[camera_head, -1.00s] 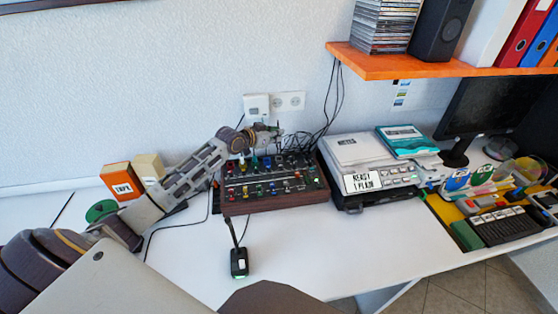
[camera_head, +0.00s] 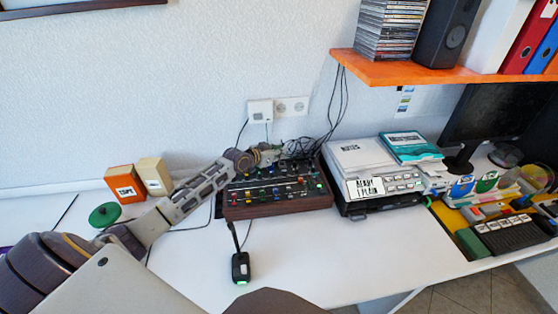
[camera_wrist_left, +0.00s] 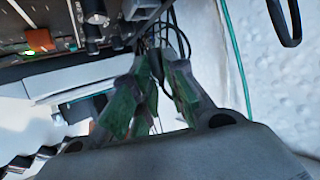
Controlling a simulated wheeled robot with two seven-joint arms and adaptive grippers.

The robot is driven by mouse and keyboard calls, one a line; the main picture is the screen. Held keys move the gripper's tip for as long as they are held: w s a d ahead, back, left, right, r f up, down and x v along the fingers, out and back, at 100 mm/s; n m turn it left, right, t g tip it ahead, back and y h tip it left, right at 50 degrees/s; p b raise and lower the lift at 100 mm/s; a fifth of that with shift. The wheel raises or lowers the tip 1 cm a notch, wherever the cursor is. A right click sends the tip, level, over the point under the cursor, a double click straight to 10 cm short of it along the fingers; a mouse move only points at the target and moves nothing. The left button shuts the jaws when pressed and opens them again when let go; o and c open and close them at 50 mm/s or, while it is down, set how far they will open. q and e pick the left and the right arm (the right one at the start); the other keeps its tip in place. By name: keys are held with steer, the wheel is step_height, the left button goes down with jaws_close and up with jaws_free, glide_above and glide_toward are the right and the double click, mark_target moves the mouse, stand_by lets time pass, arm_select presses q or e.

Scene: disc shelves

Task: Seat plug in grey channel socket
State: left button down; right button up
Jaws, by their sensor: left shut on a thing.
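My left gripper (camera_head: 278,151) is at the back edge of the mixer (camera_head: 280,210), near a bundle of black cables. In the left wrist view its green-padded fingers (camera_wrist_left: 155,98) are shut on a dark plug with a cable (camera_wrist_left: 156,62), mostly hidden between them. The mixer's panel (camera_wrist_left: 45,18) shows at the upper left of that view, with sockets and dark plugs (camera_wrist_left: 93,10) along its edge. The fingertips are close to this edge; I cannot tell whether the held plug touches a socket. The grey channel socket cannot be made out. My right gripper is not in view.
A wall outlet (camera_head: 291,106) is behind the mixer. A printer-like device (camera_head: 372,180) stands close on its right. Orange (camera_head: 125,184) and cream (camera_head: 154,175) boxes stand left. A small black device (camera_head: 240,266) lies in front. The front table is mostly clear.

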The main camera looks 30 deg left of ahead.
mark_target(279, 166)
arm_select(q)
steer(key=shift+f, duration=1.85)
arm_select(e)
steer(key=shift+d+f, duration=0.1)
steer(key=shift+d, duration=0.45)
arm_select(q)
steer(key=shift+f, duration=0.2)
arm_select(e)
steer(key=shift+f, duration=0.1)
arm_select(q)
steer(key=c, duration=1.4)
jaws_free()
steer(key=shift+c, duration=0.2)
steer(key=shift+r, duration=0.1)
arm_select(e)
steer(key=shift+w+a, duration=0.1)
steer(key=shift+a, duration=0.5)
